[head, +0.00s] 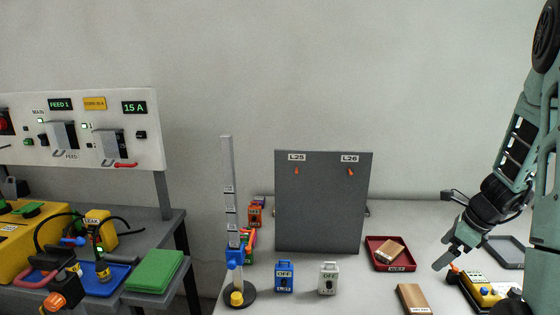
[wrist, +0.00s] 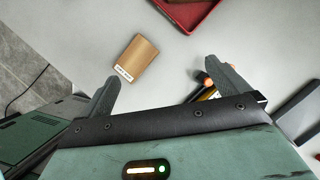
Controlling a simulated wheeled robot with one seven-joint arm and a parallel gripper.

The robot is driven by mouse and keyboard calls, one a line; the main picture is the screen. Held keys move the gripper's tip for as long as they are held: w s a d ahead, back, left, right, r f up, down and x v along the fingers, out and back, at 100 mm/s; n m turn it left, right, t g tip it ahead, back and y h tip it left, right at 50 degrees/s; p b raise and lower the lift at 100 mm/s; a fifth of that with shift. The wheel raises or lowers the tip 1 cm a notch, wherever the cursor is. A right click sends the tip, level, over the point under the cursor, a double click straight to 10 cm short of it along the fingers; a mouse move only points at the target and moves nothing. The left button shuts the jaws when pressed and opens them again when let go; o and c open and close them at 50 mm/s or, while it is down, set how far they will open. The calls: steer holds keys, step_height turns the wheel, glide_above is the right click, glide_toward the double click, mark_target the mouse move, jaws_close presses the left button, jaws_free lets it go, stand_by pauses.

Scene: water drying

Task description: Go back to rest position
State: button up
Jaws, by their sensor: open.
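My gripper (head: 451,254) hangs in the air over the right part of the table in the head view, pointing down and left. Its jaws are open, with nothing between them. In the wrist view, the two dark fingers of my gripper (wrist: 165,90) stand wide apart. A wooden block with a white label (wrist: 138,59) lies on the table just beyond the left finger. The same wooden block (head: 412,297) shows at the front edge in the head view.
A red tray (head: 374,263) holds a wooden block (head: 390,251). A grey board (head: 322,205) stands upright behind blue (head: 284,277) and grey (head: 328,279) OFF-labelled locks. A grey column on a round base (head: 228,190) stands left. A dark tray (head: 507,257) lies at right. Bare table surrounds the red tray.

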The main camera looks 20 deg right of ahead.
steer(key=w+a+r+n+g+y, duration=0.1)
steer(key=w+a+r+n, duration=0.15)
steer(key=a+n, duration=0.4)
steer(key=w+a+r+n+y, duration=0.1)
steer(key=w+a+r+n, duration=0.2)
steer(key=a, duration=0.6)
steer(key=a+r+n+g, duration=0.2)
steer(key=a+n, duration=0.8)
steer(key=a, duration=0.7)
steer(key=s+a+r+n+g+h, duration=0.1)
steer(key=s+a+r+n+h, duration=0.2)
steer(key=s+a+n, duration=1.3)
steer(key=s+n, duration=0.1)
steer(key=n, duration=0.2)
steer(key=shift+r, duration=0.2)
